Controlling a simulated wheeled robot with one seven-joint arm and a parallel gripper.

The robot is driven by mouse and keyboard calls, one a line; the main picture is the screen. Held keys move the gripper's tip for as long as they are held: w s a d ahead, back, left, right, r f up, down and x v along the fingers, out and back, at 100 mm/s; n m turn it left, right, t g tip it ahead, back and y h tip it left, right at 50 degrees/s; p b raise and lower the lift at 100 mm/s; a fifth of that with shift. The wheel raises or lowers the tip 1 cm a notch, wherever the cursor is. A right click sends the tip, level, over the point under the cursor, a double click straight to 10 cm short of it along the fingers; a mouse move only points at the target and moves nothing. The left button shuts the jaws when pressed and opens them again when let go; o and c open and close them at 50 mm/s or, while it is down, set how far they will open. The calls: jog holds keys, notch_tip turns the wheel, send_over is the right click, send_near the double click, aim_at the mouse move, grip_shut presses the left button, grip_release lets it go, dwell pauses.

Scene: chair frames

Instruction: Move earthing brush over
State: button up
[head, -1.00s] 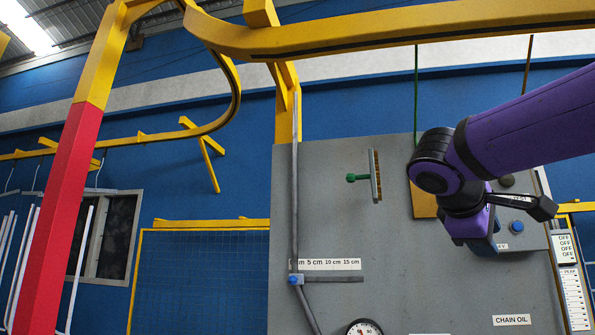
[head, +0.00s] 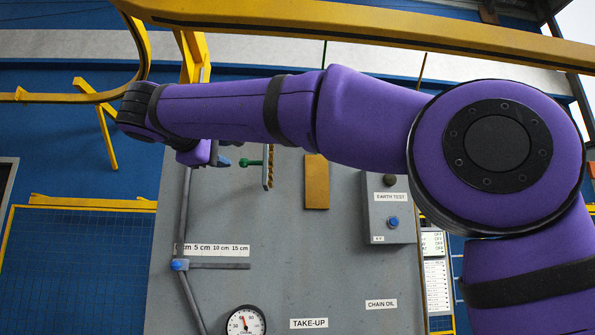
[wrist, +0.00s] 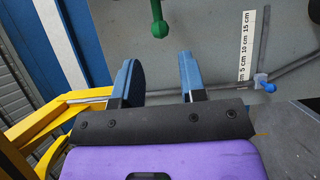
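The earthing brush appears to be the grey bristled strip (head: 268,170) with a green knobbed handle (head: 250,162), mounted on the grey panel. Its handle points left. In the wrist view only the green handle (wrist: 158,28) shows, at the top, ahead of the gap between my fingers. My gripper (wrist: 159,78) is open and empty, with two blue fingers spread apart. In the head view, my gripper (head: 226,162) is just left of the green knob, apart from it; my arm hides part of the brush's top.
The grey panel (head: 270,285) carries an orange plate (head: 317,182), an earth test box (head: 389,215), a dial gauge (head: 245,321) and a scale (head: 215,249). A grey rod (head: 184,215) stands left of the brush. A yellow rail (head: 380,28) runs above.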

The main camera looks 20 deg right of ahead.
aim_at(241, 161)
jog(key=x, duration=0.7)
jog(key=shift+w+d, duration=0.1)
jog(key=shift+d, duration=0.15)
jog(key=c, duration=0.5)
jog(key=shift+s+d+f, duration=0.1)
jog(key=shift+s+d, duration=0.5)
jog(key=shift+d, duration=0.25)
jog(key=shift+s+d, duration=0.65)
jog(key=shift+d, duration=0.25)
jog(key=shift+d, duration=0.1)
jog(key=shift+s+d, duration=0.15)
jog(key=shift+d, duration=0.3)
jog(key=shift+s+d, duration=0.2)
jog(key=shift+d, duration=0.25)
jog(key=shift+s+d, duration=0.15)
jog(key=shift+d, duration=0.35)
jog(key=shift+s+d, duration=0.15)
jog(key=shift+d, duration=0.5)
